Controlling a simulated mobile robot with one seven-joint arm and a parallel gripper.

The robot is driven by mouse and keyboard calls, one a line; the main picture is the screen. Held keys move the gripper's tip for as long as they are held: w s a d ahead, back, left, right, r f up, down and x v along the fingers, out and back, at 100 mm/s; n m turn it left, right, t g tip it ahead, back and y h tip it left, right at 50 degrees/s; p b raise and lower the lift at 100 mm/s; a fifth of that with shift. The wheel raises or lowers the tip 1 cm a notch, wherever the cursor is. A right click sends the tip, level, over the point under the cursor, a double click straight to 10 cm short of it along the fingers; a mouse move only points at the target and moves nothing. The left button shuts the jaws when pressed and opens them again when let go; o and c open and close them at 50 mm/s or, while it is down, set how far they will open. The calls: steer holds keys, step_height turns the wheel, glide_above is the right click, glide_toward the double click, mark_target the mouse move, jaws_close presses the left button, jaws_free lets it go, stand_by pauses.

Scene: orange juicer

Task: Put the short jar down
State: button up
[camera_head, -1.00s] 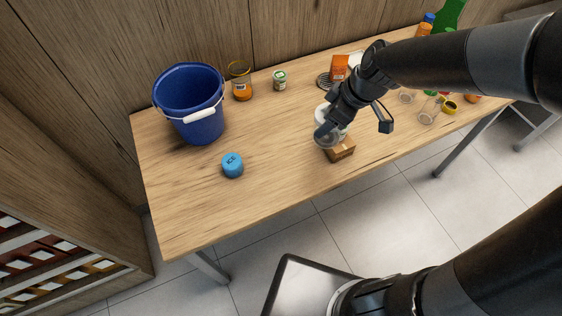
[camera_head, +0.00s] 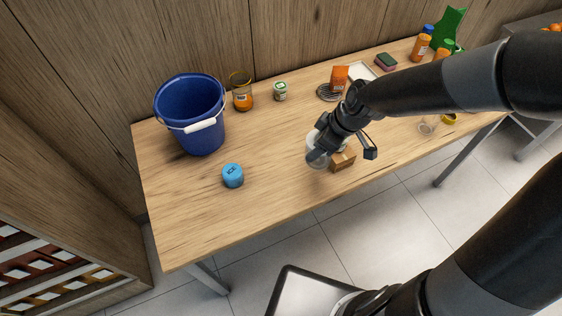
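My gripper (camera_head: 318,154) is over the middle front of the table, seen from behind and above. A pale, partly clear round thing (camera_head: 312,141) shows beside its fingers; it may be the short jar, but the arm hides most of it. I cannot tell whether the fingers are closed on it or whether it touches the table. A small jar with a pale green label and lid (camera_head: 280,92) stands upright at the back of the table, well apart from my gripper.
A brown box (camera_head: 343,160) sits just right of my gripper. A blue bucket (camera_head: 188,112), a glass with orange contents (camera_head: 242,97) and a blue ICE container (camera_head: 233,176) are to the left. Bare wooden tabletop (camera_head: 275,150) lies between. An orange packet (camera_head: 339,77) stands behind the arm.

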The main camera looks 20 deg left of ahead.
steer(key=shift+s+a+f, duration=0.2)
steer(key=shift+a+f, duration=1.45)
steer(key=shift+f, duration=0.05)
steer(key=shift+s+a+f, duration=0.25)
steer(key=shift+a+f, duration=1.4)
steer(key=shift+a, duration=0.05)
steer(key=shift+s+a+f, duration=0.2)
steer(key=shift+a+f, duration=1.45)
steer(key=shift+f, duration=0.05)
steer(key=shift+f, duration=0.1)
steer(key=o, duration=1.7)
steer(key=v, duration=1.2)
steer(key=shift+s, duration=0.1)
